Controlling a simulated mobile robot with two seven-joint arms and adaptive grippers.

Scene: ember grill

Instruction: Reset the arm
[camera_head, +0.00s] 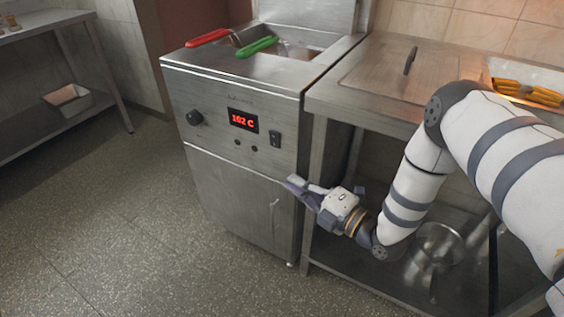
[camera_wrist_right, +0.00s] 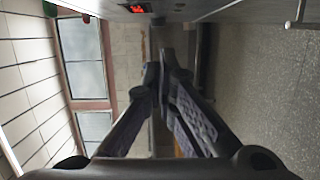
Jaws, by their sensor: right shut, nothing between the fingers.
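My right arm (camera_head: 415,185) comes in from the right in the head view, bent at the elbow and reaching down and to the left. My right gripper (camera_head: 292,183) is in front of the fryer's lower right front edge, with its fingers pointing left. In the right wrist view the fingertips (camera_wrist_right: 163,60) come together and the gripper is shut and empty. Whether it touches the fryer cabinet (camera_head: 230,185) I cannot tell. My left gripper is not in view.
The fryer has a red handle (camera_head: 208,38), a green handle (camera_head: 257,47) and a lit display (camera_head: 243,120). A steel counter (camera_head: 385,75) stands to its right, with a pan (camera_head: 438,245) on the shelf below. The floor (camera_head: 130,220) at left is clear.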

